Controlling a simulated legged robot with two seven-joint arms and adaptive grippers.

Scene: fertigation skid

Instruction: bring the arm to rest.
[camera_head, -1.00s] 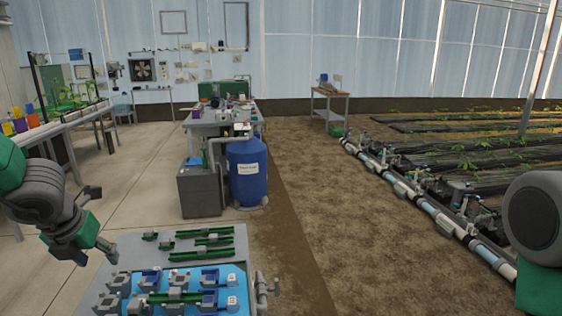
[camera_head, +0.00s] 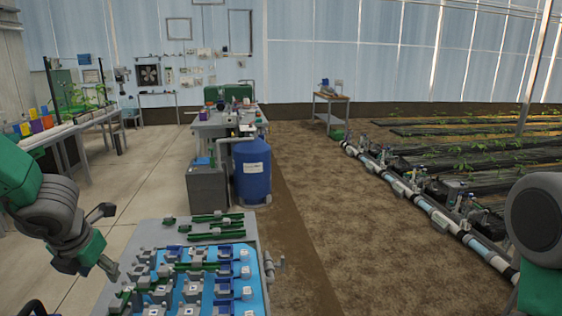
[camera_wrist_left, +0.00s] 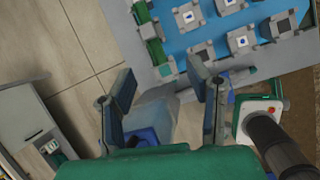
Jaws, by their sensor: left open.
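My left gripper (camera_head: 108,241) hangs at the left of the head view, beside the left edge of the skid panel (camera_head: 247,228). Its two fingers are spread apart, with nothing held between them. In the left wrist view the open fingers (camera_wrist_left: 162,84) frame the floor and a pale blue item (camera_wrist_left: 157,113) lying beyond them, partly hidden by the gripper. The panel's grey edge and blue board (camera_wrist_left: 180,43) with small grey blocks show at the top of that view. My right gripper is outside both views; only part of my right arm shows at the right edge.
A blue tank (camera_head: 252,172) and a grey cabinet (camera_head: 208,190) stand behind the panel. A long bench (camera_head: 62,130) is at the left. White pipes (camera_head: 440,217) run along the soil at the right. Concrete floor is open between bench and cabinet.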

